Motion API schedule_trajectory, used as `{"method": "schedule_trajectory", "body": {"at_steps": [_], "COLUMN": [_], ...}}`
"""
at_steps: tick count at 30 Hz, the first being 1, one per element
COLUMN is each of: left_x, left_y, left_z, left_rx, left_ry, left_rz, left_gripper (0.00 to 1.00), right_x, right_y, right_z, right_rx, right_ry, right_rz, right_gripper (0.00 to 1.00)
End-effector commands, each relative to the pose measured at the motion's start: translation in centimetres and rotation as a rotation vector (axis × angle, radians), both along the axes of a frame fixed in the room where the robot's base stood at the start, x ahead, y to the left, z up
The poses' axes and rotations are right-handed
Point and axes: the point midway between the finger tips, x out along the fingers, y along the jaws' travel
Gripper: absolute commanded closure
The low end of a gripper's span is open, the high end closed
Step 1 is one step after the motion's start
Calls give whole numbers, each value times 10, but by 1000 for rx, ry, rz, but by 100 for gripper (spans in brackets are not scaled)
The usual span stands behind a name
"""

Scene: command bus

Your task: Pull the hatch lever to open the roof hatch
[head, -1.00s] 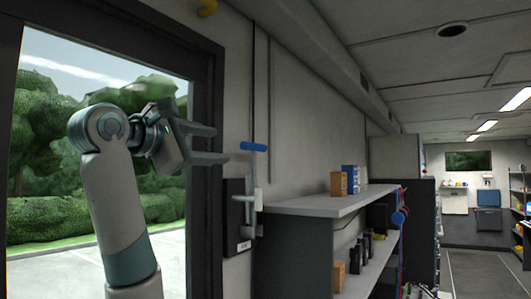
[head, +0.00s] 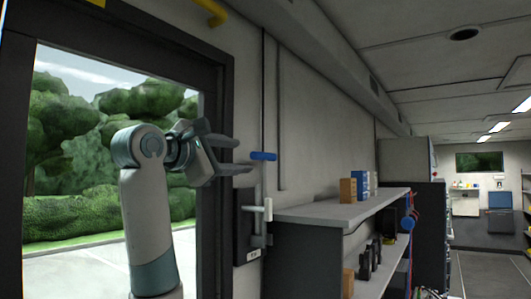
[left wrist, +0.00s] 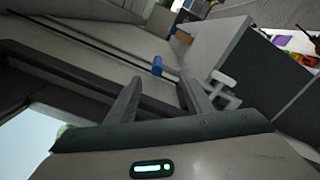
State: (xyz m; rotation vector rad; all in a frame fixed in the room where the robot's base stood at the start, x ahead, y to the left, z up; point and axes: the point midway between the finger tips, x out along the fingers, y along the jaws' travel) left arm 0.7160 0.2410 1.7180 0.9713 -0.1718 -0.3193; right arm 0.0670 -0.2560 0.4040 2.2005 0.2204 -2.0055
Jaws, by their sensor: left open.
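The hatch lever is a grey upright rod with a blue handle (head: 263,156) on top, on a dark wall plate (head: 243,222) beside the door frame. A white grip (head: 266,208) sits lower on the rod. My left gripper (head: 242,156) is open, with its fingers pointing right toward the blue handle. In the left wrist view the blue handle (left wrist: 157,66) shows beyond and between the two fingertips (left wrist: 158,84), with nothing held. Whether the fingers touch it cannot be told. The roof hatch is not identifiable. My right gripper is not in view.
A grey shelf unit (head: 330,211) with small orange and blue boxes (head: 348,190) stands just right of the lever. The dark door frame (head: 215,150) is at left. A yellow bar (head: 212,12) is above. The aisle at far right looks clear.

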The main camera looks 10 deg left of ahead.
Motion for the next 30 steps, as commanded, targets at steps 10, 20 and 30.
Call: {"method": "schedule_trajectory", "body": {"at_steps": [10,20,30], "left_x": [61,106,118], "left_y": [-22,-38,-43], "left_z": [4,3,0], "left_rx": [1,1,0], "left_ry": [5,2,0], "left_rz": [-1,0,0], "left_gripper": [53,53,53], "right_x": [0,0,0], "right_y": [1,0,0], "right_z": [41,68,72], "right_rx": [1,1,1], "right_ry": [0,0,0], "right_rz": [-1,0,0], "right_gripper": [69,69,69]}}
